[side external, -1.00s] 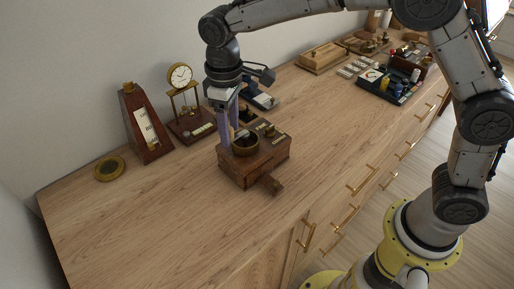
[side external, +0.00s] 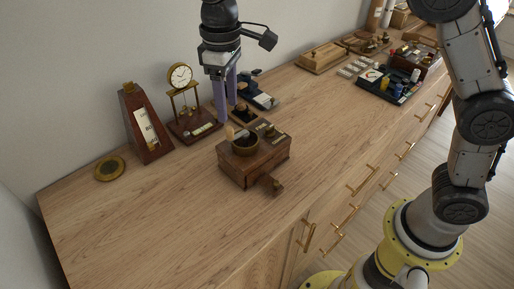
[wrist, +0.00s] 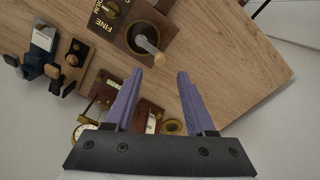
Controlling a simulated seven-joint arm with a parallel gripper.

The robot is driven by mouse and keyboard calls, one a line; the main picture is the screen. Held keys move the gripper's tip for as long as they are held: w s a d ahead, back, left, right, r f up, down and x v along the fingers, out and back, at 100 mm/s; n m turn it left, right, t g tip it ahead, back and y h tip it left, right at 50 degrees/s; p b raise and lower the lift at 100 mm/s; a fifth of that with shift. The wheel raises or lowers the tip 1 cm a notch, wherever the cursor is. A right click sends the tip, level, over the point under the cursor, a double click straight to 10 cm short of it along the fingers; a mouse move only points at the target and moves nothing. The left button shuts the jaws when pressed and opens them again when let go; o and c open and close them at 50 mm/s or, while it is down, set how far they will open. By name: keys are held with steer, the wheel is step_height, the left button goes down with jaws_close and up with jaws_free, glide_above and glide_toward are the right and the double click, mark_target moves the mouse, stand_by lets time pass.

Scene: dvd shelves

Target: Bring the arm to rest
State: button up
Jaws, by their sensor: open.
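My gripper (side external: 227,110) is open, with two purple fingers pointing down. In the side external view it hangs above the counter, behind the wooden box (side external: 262,167) and near the brass clock (side external: 181,77). In the wrist view nothing is between the spread fingertips (wrist: 160,74). The box carries a dark round cup (side external: 246,147), and a pale stick leans in it. The cup and the stick (wrist: 149,46) also show beyond the fingertips in the wrist view, apart from them.
A dark metronome-like case (side external: 145,125) and a brass disc (side external: 109,168) stand at the left. Small dark devices (side external: 258,98) lie behind the box. A black tray (side external: 388,86) and wooden boxes are farther right. The front left counter (side external: 130,225) is clear.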

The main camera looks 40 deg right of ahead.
steer(key=shift+w+d+r, duration=0.1)
steer(key=shift+d+r, duration=0.1)
steer(key=shift+d, duration=0.1)
steer(key=s+d+r+m+t, duration=0.3)
steer(key=s+d+r, duration=0.8)
steer(key=s+d, duration=0.15)
steer(key=s+d+f+m+t, duration=0.1)
steer(key=s+d+f, duration=0.2)
steer(key=s+f, duration=0.2)
steer(key=s+d+f+m+t, duration=0.1)
steer(key=s+d+f+m, duration=0.1)
steer(key=s+f, duration=0.3)
steer(key=s+d, duration=0.1)
steer(key=s, duration=0.2)
steer(key=shift+s+f+t, duration=0.2)
steer(key=shift+f+t, duration=0.1)
steer(key=shift+f, duration=0.1)
steer(key=shift+c, duration=0.3)
